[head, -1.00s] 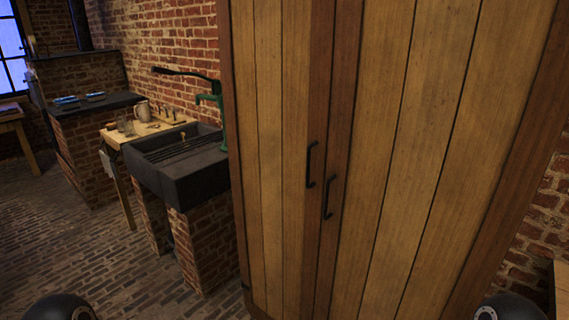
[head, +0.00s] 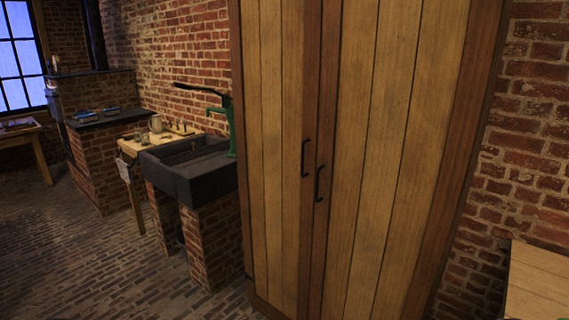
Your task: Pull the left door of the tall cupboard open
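The tall wooden cupboard stands close in front of me in the head view. Its left door (head: 272,150) and right door (head: 385,150) are both shut, meeting at a dark seam. The left door carries a black bar handle (head: 304,158) near the seam. The right door has a similar black handle (head: 320,183), slightly lower in the picture. Neither of my grippers shows in the head view, and nothing touches the handles.
Left of the cupboard stands a dark stone sink (head: 190,168) on brick piers, with a green pump (head: 230,125). A small wooden table (head: 125,148) adjoins it. A wooden surface (head: 537,280) is at the lower right, by the brick wall. The brick floor (head: 90,255) at left is clear.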

